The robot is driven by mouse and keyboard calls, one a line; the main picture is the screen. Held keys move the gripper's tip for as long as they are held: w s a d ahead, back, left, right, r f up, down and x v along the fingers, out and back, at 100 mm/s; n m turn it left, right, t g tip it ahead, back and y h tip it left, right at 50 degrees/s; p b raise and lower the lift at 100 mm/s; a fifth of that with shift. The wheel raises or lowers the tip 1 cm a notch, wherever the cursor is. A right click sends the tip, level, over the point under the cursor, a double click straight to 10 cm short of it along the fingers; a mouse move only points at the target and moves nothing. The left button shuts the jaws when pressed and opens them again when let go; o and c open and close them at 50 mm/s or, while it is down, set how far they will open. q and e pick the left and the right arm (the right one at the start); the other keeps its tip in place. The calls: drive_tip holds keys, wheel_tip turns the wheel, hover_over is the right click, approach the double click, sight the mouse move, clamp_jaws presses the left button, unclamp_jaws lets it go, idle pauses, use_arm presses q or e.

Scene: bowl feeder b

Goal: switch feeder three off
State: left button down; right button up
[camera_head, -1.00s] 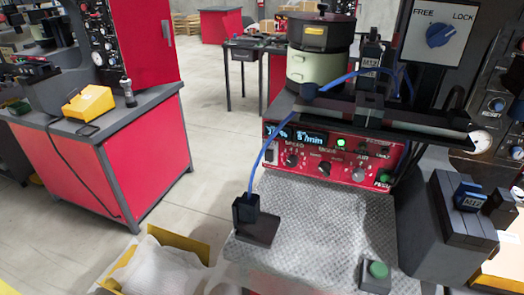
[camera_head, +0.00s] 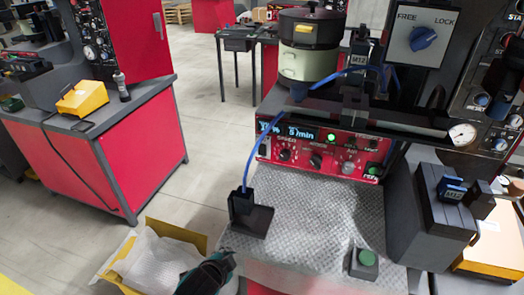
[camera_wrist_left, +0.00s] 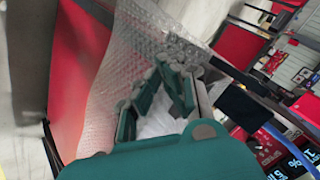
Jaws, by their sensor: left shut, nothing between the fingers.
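A bowl feeder (camera_head: 308,62) with a dark top and pale green lower band stands at the back of the bench. Below it is a red control panel (camera_head: 320,150) with a lit display, several knobs and a green light. A small dark switch (camera_head: 264,148) sits at the panel's left end. I cannot read which feeder number this is. My left gripper (camera_head: 214,268) is at the bottom edge, in front of the panel and well apart from it. In the left wrist view its teal fingers (camera_wrist_left: 165,92) are shut and empty, with part of the red panel (camera_wrist_left: 268,148) at lower right. My right gripper is out of view.
A yellow box with bubble wrap (camera_head: 160,258) is at lower left. A FREE/LOCK knob (camera_head: 423,38) is at upper right.

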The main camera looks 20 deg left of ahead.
use_arm(q)
drive_tip(key=w+d+r+m+t, duration=0.1)
drive_tip(key=w+r+m+t, duration=0.2)
drive_tip(key=r, duration=0.6)
drive_tip(key=w+d+r+m+t+h, duration=0.1)
drive_tip(key=w+r+m+t, duration=0.2)
drive_tip(key=w+r+m, duration=0.3)
wheel_tip(320, 180, up, 4)
drive_tip(key=shift+w+d+r+t, duration=0.2)
drive_tip(key=shift+w+t, duration=0.1)
drive_tip(key=shift+w, duration=0.35)
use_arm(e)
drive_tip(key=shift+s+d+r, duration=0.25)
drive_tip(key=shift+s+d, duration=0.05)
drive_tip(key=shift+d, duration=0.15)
use_arm(q)
drive_tip(key=p, duration=0.2)
approach(265, 150)
drive_tip(key=w, duration=0.1)
drive_tip(key=w+f, duration=0.1)
drive_tip(key=w, duration=0.3)
drive_tip(key=shift+w+f, duration=0.1)
drive_tip(key=shift+f, duration=0.15)
drive_tip(key=shift+w, duration=0.8)
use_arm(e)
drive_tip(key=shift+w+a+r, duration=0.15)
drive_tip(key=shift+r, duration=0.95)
